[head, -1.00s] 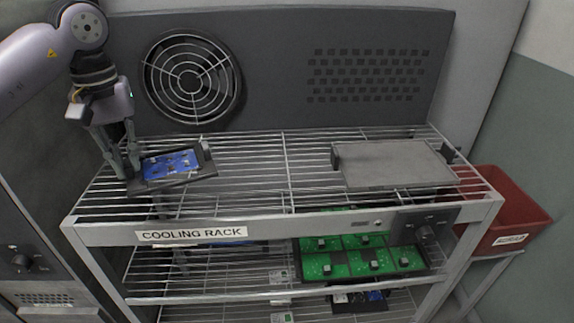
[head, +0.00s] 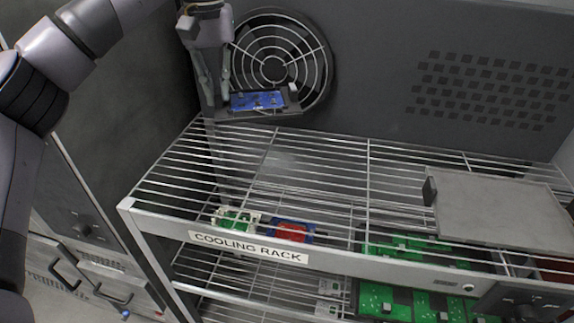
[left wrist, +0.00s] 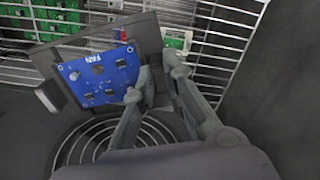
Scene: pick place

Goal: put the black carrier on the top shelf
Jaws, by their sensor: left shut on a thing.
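The black carrier (head: 290,107) is a flat dark tray with raised end tabs and a blue circuit board (head: 256,100) on it. My left gripper (head: 217,98) is shut on its left end and holds it above the back left of the rack's top shelf (head: 330,160), in front of the fan grille. The left wrist view shows the carrier (left wrist: 140,38) with the blue board (left wrist: 98,76) on top, and the gripper fingers (left wrist: 155,82) at its edge. My right gripper is in no view.
A grey flat tray (head: 500,205) lies on the right of the top shelf. The left and middle wire area is clear. The fan grille (head: 275,62) is on the back panel. Green boards (head: 400,300) and a red part (head: 292,232) show below the top wires.

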